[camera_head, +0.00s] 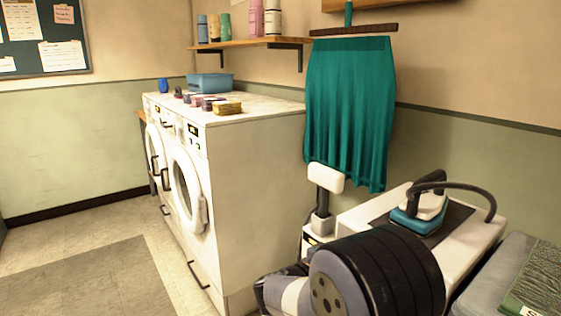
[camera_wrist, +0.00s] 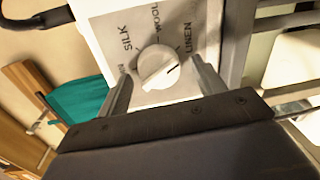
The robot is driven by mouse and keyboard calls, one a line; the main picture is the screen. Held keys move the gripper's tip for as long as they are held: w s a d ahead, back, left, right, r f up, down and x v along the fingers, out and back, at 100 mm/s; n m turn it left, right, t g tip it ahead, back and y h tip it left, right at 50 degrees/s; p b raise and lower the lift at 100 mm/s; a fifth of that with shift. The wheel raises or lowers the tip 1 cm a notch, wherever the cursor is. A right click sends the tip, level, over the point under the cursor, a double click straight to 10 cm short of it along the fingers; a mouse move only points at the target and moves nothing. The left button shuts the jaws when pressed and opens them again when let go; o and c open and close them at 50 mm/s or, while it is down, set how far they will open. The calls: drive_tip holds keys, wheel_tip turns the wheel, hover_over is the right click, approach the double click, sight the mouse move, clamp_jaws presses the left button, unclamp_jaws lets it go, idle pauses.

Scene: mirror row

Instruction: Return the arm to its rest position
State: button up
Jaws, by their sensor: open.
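In the wrist view my gripper (camera_wrist: 160,82) is open, with one finger on each side of a round white dial (camera_wrist: 158,66). The dial sits on a white panel marked SILK, WOOL and LINEN, and its dark pointer line is turned toward LINEN. A gap shows between the fingers and the dial; I cannot tell how near the fingertips are in depth. In the head view my arm (camera_head: 375,275) reaches across the lower right, in front of the white ironing unit (camera_head: 365,212). My gripper's fingers and the dial are hidden there.
A blue-and-white iron (camera_head: 420,212) with a black hose rests on the unit. A teal cloth (camera_head: 348,110) hangs behind it. White washers (camera_head: 255,185) stand left, with small boxes and a blue basin (camera_head: 210,83) on top. Floor (camera_head: 95,275) at left is clear.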

drive_tip(key=n+p, duration=0.4)
drive_tip(key=p, duration=0.4)
drive_tip(key=n+p, duration=0.4)
drive_tip(key=p, duration=0.3)
drive_tip(key=shift+g+h+p, duration=0.3)
drive_tip(key=shift+p, duration=0.1)
drive_tip(key=shift+f, duration=0.15)
